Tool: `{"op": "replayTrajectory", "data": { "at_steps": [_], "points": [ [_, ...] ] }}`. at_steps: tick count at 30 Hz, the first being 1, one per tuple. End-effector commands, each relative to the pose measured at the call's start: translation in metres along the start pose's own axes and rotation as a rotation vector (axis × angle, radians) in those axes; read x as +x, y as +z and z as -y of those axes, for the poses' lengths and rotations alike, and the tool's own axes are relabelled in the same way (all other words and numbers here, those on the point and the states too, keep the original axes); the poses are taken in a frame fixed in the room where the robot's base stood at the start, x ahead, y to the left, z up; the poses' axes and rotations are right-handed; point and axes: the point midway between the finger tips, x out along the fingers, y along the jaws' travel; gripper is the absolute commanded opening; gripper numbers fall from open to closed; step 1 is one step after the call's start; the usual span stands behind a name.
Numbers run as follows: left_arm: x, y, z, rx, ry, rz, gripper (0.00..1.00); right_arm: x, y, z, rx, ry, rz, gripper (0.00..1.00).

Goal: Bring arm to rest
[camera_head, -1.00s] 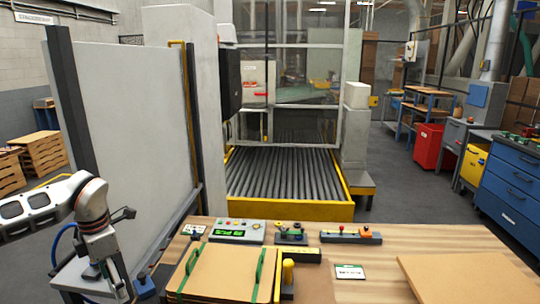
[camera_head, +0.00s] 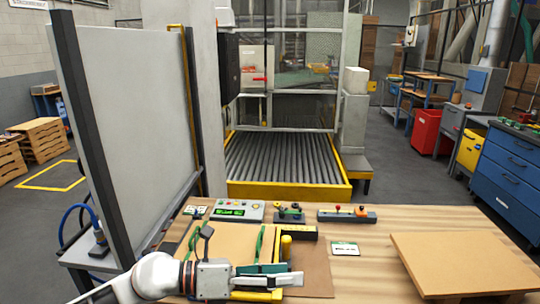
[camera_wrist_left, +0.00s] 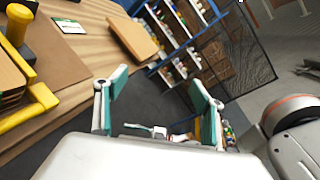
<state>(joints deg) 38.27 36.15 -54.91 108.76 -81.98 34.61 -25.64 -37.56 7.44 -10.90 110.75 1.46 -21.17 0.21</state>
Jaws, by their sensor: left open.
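My left arm comes in from the bottom left in the head view. Its gripper (camera_head: 272,276) is over the near part of the wooden table (camera_head: 400,230), in front of the stack of brown boards (camera_head: 235,240) with green straps. In the left wrist view the two teal-padded fingers (camera_wrist_left: 158,102) stand wide apart with nothing between them. The gripper hides part of the stack and its yellow frame in the head view. My right gripper is not in view.
A control box (camera_head: 238,211) and a bar with a red knob (camera_head: 347,215) stand along the table's back edge. A brown board (camera_head: 465,263) lies at the right. A tall grey panel (camera_head: 135,130) rises at the left.

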Motion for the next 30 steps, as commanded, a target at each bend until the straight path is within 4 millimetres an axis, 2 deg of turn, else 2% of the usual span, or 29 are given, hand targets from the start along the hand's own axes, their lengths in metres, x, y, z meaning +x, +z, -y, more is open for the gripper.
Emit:
{"op": "replayTrajectory", "data": {
  "at_steps": [1, 3, 6, 8, 10, 12, 14, 17, 21, 24, 27, 30],
  "points": [
    [0.004, 0.013, 0.016, -0.067, -0.035, 0.113, 0.69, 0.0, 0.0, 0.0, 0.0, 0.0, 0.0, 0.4],
    [0.001, 0.039, 0.028, -0.164, -0.062, 0.281, 0.69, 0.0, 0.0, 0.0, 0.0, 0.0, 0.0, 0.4],
    [-0.019, 0.071, 0.03, -0.32, -0.073, 0.516, 0.69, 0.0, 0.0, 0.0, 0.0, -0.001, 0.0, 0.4],
    [-0.038, 0.086, 0.023, -0.422, -0.064, 0.655, 0.69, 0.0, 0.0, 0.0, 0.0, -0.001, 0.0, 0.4],
    [-0.065, 0.096, 0.008, -0.547, -0.039, 0.812, 0.69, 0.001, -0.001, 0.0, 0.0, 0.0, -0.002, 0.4],
    [-0.097, 0.098, -0.012, -0.675, 0.003, 0.964, 0.69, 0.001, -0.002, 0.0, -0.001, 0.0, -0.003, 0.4],
    [-0.126, 0.091, -0.032, -0.787, 0.053, 1.088, 0.69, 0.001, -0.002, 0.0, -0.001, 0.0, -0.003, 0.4],
    [-0.176, 0.062, -0.067, -0.975, 0.158, 1.281, 0.69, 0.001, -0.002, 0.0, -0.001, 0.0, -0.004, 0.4],
    [-0.239, -0.002, -0.103, -1.206, 0.339, 1.498, 0.69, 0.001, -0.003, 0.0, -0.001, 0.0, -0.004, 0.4],
    [-0.278, -0.057, -0.117, -1.349, 0.482, 1.619, 0.69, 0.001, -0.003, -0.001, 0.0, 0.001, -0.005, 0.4],
    [-0.308, -0.106, -0.12, -1.457, 0.613, 1.704, 0.69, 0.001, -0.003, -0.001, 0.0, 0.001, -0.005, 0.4],
    [-0.328, -0.143, -0.118, -1.529, 0.716, 1.756, 0.69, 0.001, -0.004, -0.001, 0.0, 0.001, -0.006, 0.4]
  ]
}}
